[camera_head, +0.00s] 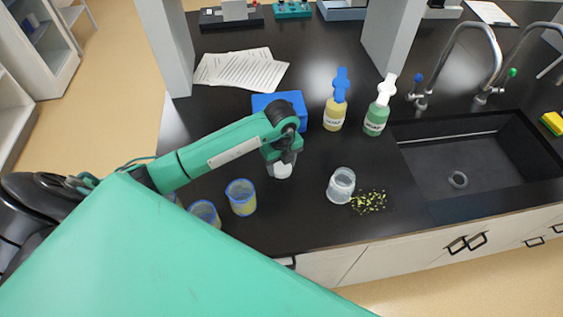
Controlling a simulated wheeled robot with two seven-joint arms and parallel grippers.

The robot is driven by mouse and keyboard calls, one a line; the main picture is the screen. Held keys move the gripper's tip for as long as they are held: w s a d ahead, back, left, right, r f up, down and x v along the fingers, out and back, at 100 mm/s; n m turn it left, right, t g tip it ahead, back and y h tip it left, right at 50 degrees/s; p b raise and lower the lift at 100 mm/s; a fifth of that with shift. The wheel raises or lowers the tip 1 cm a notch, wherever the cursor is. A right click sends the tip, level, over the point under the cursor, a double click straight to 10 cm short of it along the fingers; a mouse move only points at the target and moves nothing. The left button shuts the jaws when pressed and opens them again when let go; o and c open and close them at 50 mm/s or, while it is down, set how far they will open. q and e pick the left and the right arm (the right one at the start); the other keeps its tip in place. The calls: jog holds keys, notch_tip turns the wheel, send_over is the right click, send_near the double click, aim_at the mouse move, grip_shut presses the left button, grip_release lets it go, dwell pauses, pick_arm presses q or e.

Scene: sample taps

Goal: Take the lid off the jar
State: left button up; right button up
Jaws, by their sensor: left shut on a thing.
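A clear jar (341,186) stands on the black bench right of my left gripper, and no lid shows on it. My left gripper (280,160) points down over the bench and is shut on a small white round thing (281,171), which looks like the lid. The fingers partly hide it, and I cannot tell whether it touches the bench. My right gripper is not in view.
Yellow-green bits (369,201) lie beside the jar. Blue-rimmed cups (241,198) stand near the front left. A blue box (281,101), a yellow bottle (334,114) and a green bottle (376,118) stand behind. A sink (470,165) is at right.

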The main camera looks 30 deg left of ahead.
aim_at(282, 166)
pick_arm(q)
jog(key=shift+f, duration=0.1)
jog(key=o, duration=0.6)
jog(key=shift+f, duration=0.1)
jog(key=o, duration=0.4)
jog(key=shift+o, duration=0.4)
jog(key=shift+r, duration=0.35)
notch_tip(282, 166, up, 12)
jog(key=b, duration=0.3)
jog(key=shift+f, duration=0.15)
